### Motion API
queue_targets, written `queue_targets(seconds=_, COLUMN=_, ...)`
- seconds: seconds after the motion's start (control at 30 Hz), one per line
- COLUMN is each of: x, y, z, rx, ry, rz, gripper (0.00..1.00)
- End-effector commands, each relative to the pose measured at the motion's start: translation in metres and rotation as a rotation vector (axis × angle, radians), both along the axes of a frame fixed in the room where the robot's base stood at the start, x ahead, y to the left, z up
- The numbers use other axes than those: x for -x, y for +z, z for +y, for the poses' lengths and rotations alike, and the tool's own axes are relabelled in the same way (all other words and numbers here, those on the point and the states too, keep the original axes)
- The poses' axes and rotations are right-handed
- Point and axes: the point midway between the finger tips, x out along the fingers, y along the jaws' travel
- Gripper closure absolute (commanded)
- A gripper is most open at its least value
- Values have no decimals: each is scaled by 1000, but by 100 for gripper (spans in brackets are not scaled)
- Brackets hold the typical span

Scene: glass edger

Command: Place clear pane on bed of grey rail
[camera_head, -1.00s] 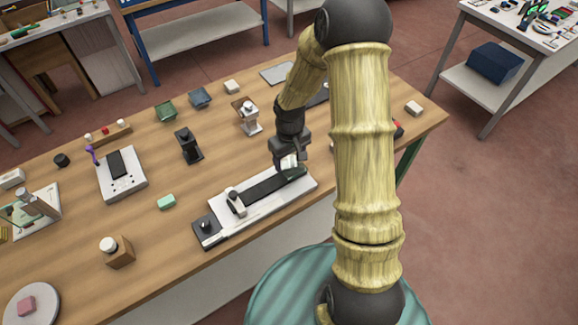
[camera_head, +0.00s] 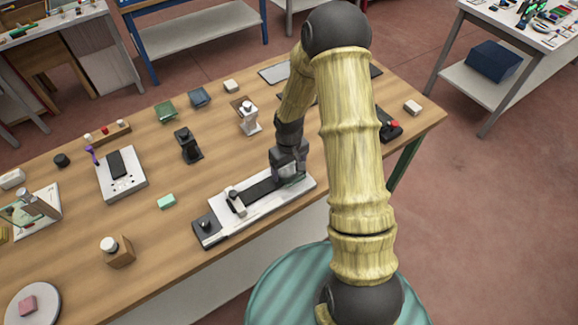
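A long pale rail unit (camera_head: 235,222) with a dark strip-like bed (camera_head: 262,191) lies near the front edge of the wooden table, slanting up to the right. A light clamp block (camera_head: 235,200) stands on its left part. My gripper (camera_head: 289,176) is pointing down, low over the right end of the bed. A small greenish, glassy piece, likely the clear pane (camera_head: 293,181), shows at the fingertips, at bed level. The fingers and most of the pane are too small and dark to tell whether they grip it or whether it touches the bed.
A teal block (camera_head: 166,201), a black stand (camera_head: 188,146) and a white-topped stand (camera_head: 248,116) are behind and left of the rail. A wooden block with a white knob (camera_head: 118,251) is at the left front. Bare table lies between them. My arm hides part of the right side.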

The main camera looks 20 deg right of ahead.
Motion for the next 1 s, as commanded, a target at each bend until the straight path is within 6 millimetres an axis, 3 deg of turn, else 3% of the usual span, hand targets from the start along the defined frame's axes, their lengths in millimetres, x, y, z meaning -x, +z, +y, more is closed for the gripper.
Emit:
queue_targets(seconds=0.47, x=-1, y=8, z=0, rx=0, ry=-1, rz=-2, gripper=15)
queue_targets(seconds=0.67, x=-1, y=33, z=-1, rx=1, ry=-1, rz=-4, gripper=15)
queue_targets(seconds=1.0, x=-1, y=94, z=-1, rx=1, ry=-2, rz=-7, gripper=15)
